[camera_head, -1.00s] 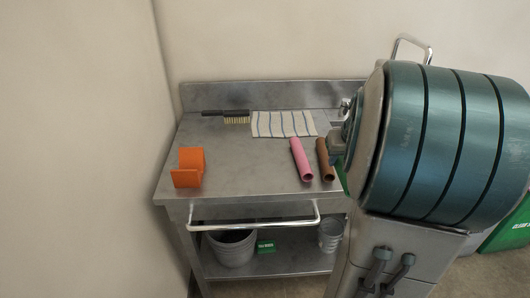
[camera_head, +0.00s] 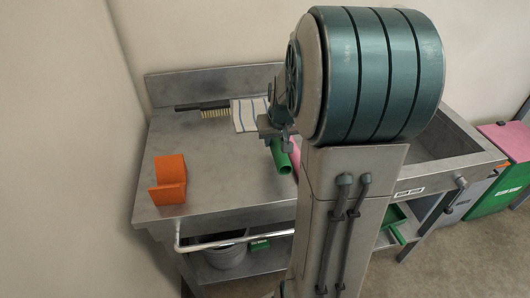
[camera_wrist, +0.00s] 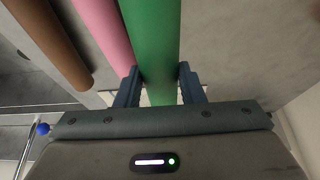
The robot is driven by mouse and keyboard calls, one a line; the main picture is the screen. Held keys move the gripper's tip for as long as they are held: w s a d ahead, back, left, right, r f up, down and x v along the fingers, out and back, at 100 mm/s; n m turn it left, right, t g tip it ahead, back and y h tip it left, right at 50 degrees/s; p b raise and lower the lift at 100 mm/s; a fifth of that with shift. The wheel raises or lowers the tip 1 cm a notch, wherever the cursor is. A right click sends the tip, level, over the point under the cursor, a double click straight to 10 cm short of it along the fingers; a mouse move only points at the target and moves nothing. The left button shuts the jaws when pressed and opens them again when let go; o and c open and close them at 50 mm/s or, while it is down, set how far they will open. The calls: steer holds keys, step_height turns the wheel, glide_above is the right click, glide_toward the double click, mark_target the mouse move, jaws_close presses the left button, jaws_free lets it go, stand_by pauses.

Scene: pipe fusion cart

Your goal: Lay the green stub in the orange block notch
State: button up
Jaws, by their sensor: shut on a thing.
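The green stub (camera_head: 281,158) is a short tube held by my gripper (camera_head: 280,138) over the middle of the cart top. In the wrist view the green stub (camera_wrist: 152,45) lies between the two fingers of my gripper (camera_wrist: 155,82), which are shut on it. The orange block (camera_head: 168,181), with its notch facing up, stands on the left front part of the cart top, well to the left of my gripper. The notch looks empty.
A pink tube (camera_head: 295,152) is partly hidden behind my arm; the wrist view also shows a brown tube (camera_wrist: 50,42). A brush (camera_head: 207,110) and a striped cloth (camera_head: 247,115) lie at the back. The metal top (camera_head: 215,160) is clear between the stub and the orange block.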

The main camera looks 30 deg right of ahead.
steer(key=shift+w+a+f, duration=0.35)
steer(key=shift+a+f, duration=0.15)
steer(key=shift+a, duration=0.15)
steer(key=shift+w+a+f, duration=0.35)
steer(key=shift+a+f, duration=0.1)
steer(key=shift+a, duration=0.15)
steer(key=shift+f, duration=1.9)
steer(key=shift+f, duration=0.15)
steer(key=o, duration=1)
